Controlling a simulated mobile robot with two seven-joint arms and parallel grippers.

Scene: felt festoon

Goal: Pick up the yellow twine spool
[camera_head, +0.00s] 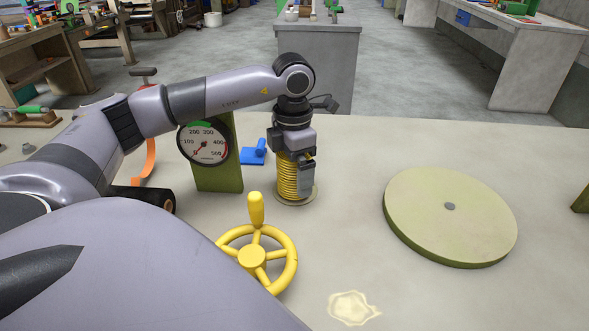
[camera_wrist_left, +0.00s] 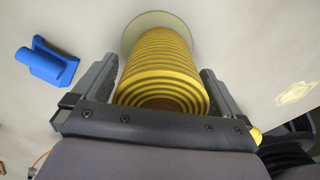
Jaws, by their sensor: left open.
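The yellow twine spool (camera_head: 288,177) stands upright on the table in the head view, on a pale round base. My left gripper (camera_head: 294,175) points down over it and partly hides it. In the left wrist view the yellow spool (camera_wrist_left: 165,70) lies between the two dark fingers of the left gripper (camera_wrist_left: 160,90). The fingers are open, one on each side, with a narrow gap visible between finger and spool. My right gripper is not in view.
A yellow handwheel (camera_head: 252,257) stands in front of the spool. A gauge on a green post (camera_head: 218,180) is left, near a blue piece (camera_head: 254,153). A round green disc (camera_head: 450,215) lies right. A pale stain (camera_head: 352,308) marks the front; table between is clear.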

